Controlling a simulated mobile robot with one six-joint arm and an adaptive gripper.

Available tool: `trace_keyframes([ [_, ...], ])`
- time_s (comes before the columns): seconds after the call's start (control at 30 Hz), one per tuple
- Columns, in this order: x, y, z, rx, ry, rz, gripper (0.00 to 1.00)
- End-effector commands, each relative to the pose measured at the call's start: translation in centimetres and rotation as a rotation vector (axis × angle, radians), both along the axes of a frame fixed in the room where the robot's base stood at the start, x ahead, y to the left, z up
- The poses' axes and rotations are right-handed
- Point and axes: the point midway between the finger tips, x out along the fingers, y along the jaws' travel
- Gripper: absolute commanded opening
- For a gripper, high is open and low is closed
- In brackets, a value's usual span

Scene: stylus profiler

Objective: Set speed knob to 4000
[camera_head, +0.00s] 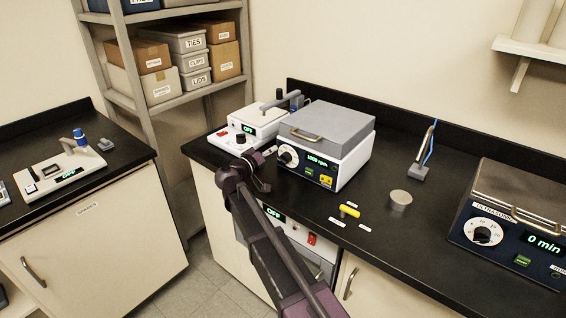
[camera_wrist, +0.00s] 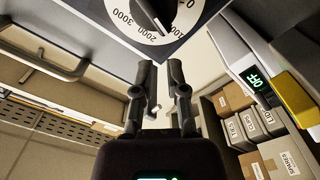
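The speed knob (camera_head: 288,156) is on the front left of a grey-lidded benchtop machine (camera_head: 345,152), whose display (camera_head: 317,161) reads 1000 rpm. In the wrist view the black knob (camera_wrist: 153,12) shows at the top edge, cut off, on a white dial (camera_wrist: 185,22) with 0, 2000 and 3000 legible. No 4000 mark is in view there. My gripper (camera_head: 266,153) is just left of the knob in the head view. In the wrist view its two fingers (camera_wrist: 161,72) are apart with nothing between them, below the dial. I cannot tell whether they touch it.
A white device (camera_head: 245,128) with an OFF display stands close left of the machine. A yellow object (camera_head: 349,211), a grey cylinder (camera_head: 400,200) and small labels lie on the black bench to the right. An ultrasonic unit (camera_head: 510,225) stands farther right. Shelved boxes (camera_head: 185,60) are behind.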

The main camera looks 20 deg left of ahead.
Motion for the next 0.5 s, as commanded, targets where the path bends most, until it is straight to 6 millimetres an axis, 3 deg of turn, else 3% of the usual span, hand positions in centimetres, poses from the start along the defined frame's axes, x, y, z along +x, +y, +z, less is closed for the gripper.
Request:
trace_keyframes([
  [0.17, 0.0, 0.1, -0.2, -0.033, 0.014, 0.000, 0.17],
  [0.5, 0.3, 0.7, -1.3, -0.263, 0.109, 0.000, 0.17],
])
